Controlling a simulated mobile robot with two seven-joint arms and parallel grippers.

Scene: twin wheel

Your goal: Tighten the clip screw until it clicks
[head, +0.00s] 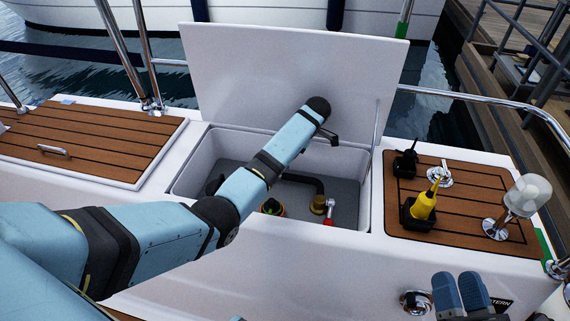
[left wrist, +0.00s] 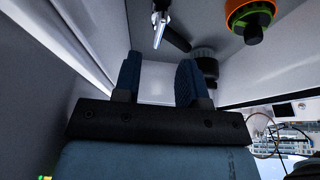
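The clip screw cannot be made out in either view. A black hose (head: 304,181) runs inside the open locker to a brass fitting (head: 319,204), with a red-ended lever (head: 328,217) beside it. My left arm crosses the locker, and its gripper is not clearly seen in the head view. In the left wrist view my left gripper (left wrist: 160,78) is open with nothing between its fingers. A metal piece on a dark bar (left wrist: 162,25) lies beyond the fingertips. My right gripper (head: 460,280) is low at the right, outside the locker; its finger gap is unclear.
The raised white lid (head: 290,75) stands behind the locker. An orange and green fitting (left wrist: 250,14) is inside the locker. A yellow-handled tool (head: 424,203) stands in a black holder on the teak panel (head: 460,233), near a white lamp (head: 528,194). A rail borders the deck.

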